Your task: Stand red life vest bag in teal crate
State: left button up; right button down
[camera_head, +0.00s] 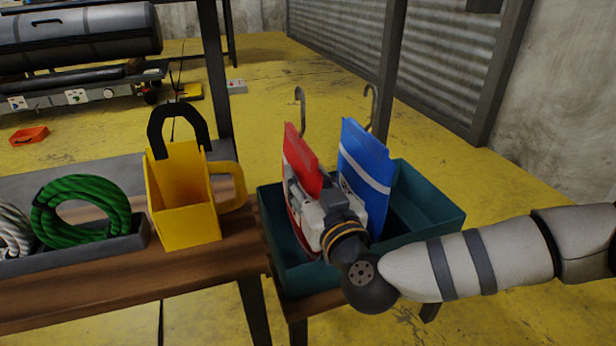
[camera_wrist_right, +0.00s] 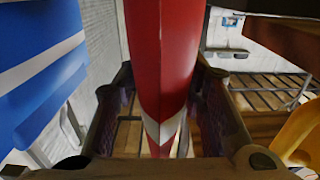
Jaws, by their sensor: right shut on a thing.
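The red life vest bag (camera_head: 301,161) is in the teal crate (camera_head: 281,264), toward its left part, standing roughly upright with a metal hook above it. My right gripper (camera_head: 326,207) is shut on it and hides much of it. In the right wrist view the red bag (camera_wrist_right: 162,60) runs between the two fingers (camera_wrist_right: 160,115). A blue bag with a white stripe (camera_head: 364,165) stands beside it in the crate, to the right. My left gripper is not in view.
A yellow container with a black handle (camera_head: 183,208) stands on the wooden bench left of the crate. A green rope coil (camera_head: 80,209) lies in a grey tray (camera_head: 75,250) farther left. The crate's right part (camera_head: 415,205) looks empty.

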jog(key=c, duration=0.9)
grip_release()
jog(key=shift+r, duration=0.1)
jog(key=shift+c, duration=0.2)
